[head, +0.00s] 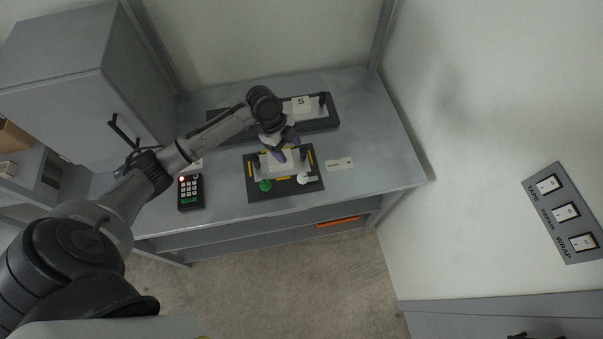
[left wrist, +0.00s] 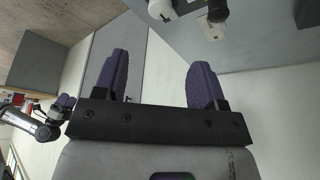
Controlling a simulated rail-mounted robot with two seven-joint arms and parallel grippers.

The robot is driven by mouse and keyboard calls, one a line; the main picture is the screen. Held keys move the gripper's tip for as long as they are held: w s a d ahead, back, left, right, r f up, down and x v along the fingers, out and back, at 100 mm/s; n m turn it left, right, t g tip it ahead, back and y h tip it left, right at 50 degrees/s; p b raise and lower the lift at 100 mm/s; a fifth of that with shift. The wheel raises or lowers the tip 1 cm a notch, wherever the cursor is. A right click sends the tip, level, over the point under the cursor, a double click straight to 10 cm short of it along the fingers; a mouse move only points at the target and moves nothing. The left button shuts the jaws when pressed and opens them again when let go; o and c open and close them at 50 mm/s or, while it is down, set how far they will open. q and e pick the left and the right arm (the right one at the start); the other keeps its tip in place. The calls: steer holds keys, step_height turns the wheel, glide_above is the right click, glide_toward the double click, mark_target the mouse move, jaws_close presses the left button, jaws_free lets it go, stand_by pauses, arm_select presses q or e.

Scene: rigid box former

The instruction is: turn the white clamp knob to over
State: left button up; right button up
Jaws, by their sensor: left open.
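The white clamp knob (head: 303,178) sits on the front right part of a black panel (head: 258,192) on the grey bench, with a small pale tab to its right. My left gripper (head: 288,149) is above the back part of this panel, behind the knob and apart from it. Its purple fingers are spread with nothing between them in the left wrist view (left wrist: 160,70). A white rounded part (left wrist: 160,8), cut off by the top edge there, may be the knob.
A green button (head: 265,185) is left of the knob on the panel. A black keypad (head: 190,192) lies further left. A longer dark fixture (head: 325,122) with an "S" plate stands behind. The bench right of the panel is mostly clear. A grey cabinet (head: 70,90) stands at the left.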

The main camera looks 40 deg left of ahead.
mark_target(303, 177)
arm_select(q)
steer(key=x, duration=1.3)
steer(key=shift+f, duration=0.3)
steer(key=shift+r, duration=0.1)
steer(key=c, duration=0.9)
